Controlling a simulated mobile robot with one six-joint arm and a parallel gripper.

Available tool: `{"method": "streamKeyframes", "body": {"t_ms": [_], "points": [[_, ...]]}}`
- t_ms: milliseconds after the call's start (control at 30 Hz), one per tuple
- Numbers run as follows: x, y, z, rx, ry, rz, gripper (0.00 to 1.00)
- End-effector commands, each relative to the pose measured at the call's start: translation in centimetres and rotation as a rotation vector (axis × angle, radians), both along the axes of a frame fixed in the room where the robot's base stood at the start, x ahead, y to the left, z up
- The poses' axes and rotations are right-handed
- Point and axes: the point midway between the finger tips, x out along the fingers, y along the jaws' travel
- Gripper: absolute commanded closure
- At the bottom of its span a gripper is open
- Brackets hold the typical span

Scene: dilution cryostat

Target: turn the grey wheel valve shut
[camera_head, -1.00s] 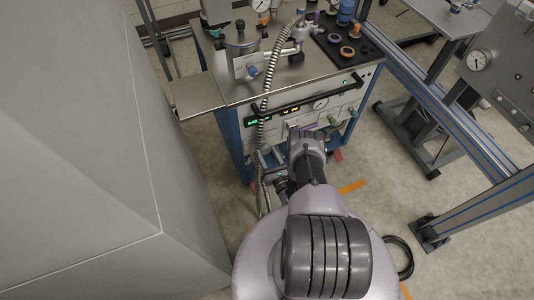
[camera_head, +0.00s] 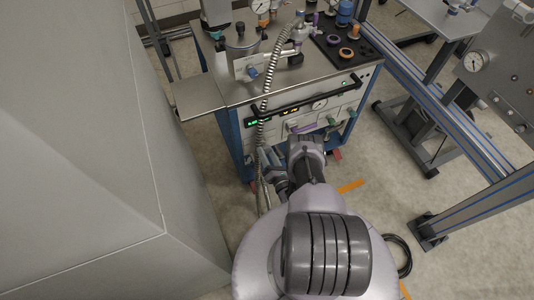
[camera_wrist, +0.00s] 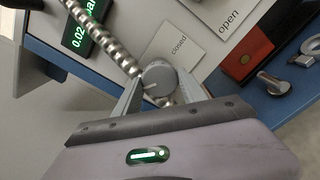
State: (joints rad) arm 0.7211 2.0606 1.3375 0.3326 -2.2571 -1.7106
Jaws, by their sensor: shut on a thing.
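The grey wheel valve (camera_wrist: 158,77) shows in the wrist view as a round knob with a pale mark line on its face. My gripper (camera_wrist: 160,88) has one finger on each side of it and is shut on it. A "closed" label (camera_wrist: 172,48) lies just beside the knob, and an "open" label (camera_wrist: 226,16) is farther to the upper right. In the head view my arm reaches to the front of the blue-framed bench, and the fingers and the valve are hidden behind my wrist.
A ribbed metal hose (camera_wrist: 108,42) runs close past the knob; it also hangs down the bench front (camera_head: 262,125). A black rail (camera_head: 305,98) crosses the bench front.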

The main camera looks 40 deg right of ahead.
Motion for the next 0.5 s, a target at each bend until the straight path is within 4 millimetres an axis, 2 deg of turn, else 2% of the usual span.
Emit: {"method": "streamKeyframes", "body": {"t_ms": [500], "points": [[0.21, -0.1, 0.21, 0.466, -0.127, 0.003, 0.92]]}}
